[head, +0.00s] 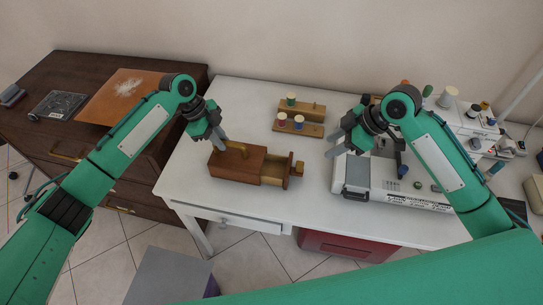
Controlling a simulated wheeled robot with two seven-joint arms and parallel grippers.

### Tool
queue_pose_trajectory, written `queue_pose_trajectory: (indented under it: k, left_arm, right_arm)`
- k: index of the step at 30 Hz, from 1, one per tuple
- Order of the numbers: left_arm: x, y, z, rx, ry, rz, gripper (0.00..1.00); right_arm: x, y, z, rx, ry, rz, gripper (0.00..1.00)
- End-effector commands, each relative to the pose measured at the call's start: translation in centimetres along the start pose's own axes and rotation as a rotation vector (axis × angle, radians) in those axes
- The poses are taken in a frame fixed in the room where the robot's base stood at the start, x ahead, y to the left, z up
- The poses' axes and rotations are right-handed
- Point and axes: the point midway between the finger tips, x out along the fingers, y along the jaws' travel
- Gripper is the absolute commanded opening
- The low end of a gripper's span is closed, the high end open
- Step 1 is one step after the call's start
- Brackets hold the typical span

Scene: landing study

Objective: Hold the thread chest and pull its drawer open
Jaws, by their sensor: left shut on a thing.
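The thread chest (234,164) is a brown wooden box on the white table. Its drawer (273,172) stands out of the right end, with a light inside showing and a small knob (299,168) on its front. My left gripper (222,142) is at the chest's upper left, shut on the chest; its fingertips are small in the picture, so the exact grip is hard to see. My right gripper (333,152) is to the right of the drawer, apart from the knob, and looks open and empty.
Wooden spool racks (299,128) with a few thread spools stand behind the chest. A sewing machine (392,182) fills the table's right side near my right gripper. A brown desk (65,75) adjoins at left. White tabletop is clear in front of the racks.

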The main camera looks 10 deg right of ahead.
Motion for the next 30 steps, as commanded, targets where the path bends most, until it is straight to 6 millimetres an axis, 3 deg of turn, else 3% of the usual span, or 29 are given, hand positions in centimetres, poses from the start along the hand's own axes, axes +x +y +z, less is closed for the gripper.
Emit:
queue_pose_trajectory:
  k: [1,2,3,6,17,30]
  left_arm:
    - [0.0,0.0,0.0,0.000,0.000,0.000,0.00]
    - [0.0,0.0,0.0,0.000,0.000,0.000,0.20]
    - [0.0,0.0,0.0,0.000,0.000,0.000,0.27]
    - [0.0,0.0,0.0,0.000,0.000,0.000,0.41]
    - [-0.7,0.0,0.0,0.000,0.000,-0.001,0.41]
    - [-9.3,-0.1,0.0,0.002,0.000,-0.002,0.41]
  right_arm:
    - [0.0,0.0,0.0,0.000,0.000,0.000,0.39]
    - [0.0,0.0,0.0,0.000,0.000,0.000,0.39]
    - [0.0,0.0,0.0,0.000,0.000,0.000,0.39]
    - [0.0,0.0,0.0,0.000,0.000,0.000,0.39]
    - [0.0,0.0,0.0,0.000,0.000,0.000,0.39]
    - [0.0,0.0,0.0,0.000,0.000,0.000,0.39]
